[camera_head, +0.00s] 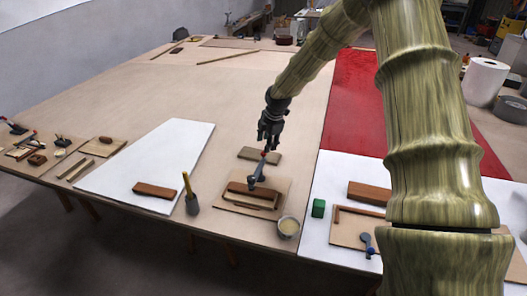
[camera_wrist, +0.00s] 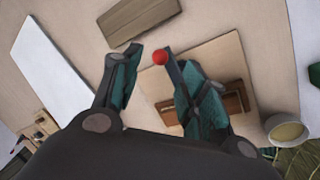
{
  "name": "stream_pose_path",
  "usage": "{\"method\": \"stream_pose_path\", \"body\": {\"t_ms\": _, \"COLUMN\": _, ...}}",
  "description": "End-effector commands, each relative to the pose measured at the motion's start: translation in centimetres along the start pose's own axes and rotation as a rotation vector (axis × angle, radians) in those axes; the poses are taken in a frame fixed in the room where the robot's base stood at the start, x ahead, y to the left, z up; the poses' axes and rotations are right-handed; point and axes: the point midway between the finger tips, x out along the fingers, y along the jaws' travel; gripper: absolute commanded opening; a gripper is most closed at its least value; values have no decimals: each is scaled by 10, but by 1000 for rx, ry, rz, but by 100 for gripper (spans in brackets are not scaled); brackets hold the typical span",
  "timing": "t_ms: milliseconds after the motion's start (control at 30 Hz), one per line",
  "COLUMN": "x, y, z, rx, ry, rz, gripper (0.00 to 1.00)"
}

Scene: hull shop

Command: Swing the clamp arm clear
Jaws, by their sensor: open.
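The clamp arm (camera_head: 257,173) is a grey-blue bar with a red ball knob (camera_wrist: 160,58) at its end. In the head view it stands up at a tilt from a light wooden board (camera_head: 278,207). A brown wooden block (camera_head: 240,189) lies on that board, beside the clamp's foot. My gripper (camera_head: 266,147) is open just above the knob. In the wrist view the knob shows between the fingertips of my gripper (camera_wrist: 154,57), closer to the right finger. I cannot tell whether a finger touches it. The right finger hides part of the board and the clamp's lower part.
A cup (camera_head: 289,227) stands at the board's right corner. A dark pot with a yellow stick (camera_head: 191,203) stands to the left. A flat wooden piece (camera_head: 260,156) lies behind. A green block (camera_head: 318,208) and a second board with a blue clamp (camera_head: 368,243) are on the right.

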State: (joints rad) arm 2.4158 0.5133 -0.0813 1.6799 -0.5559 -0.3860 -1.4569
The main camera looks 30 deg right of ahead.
Motion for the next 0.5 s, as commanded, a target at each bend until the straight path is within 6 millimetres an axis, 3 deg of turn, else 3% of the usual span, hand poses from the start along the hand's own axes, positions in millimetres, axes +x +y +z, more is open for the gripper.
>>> {"method": "stream_pose_path", "body": {"t_ms": 500, "x": 56, "y": 1, "z": -2, "rx": -1, "ry": 1, "rz": 0, "gripper": 43}}
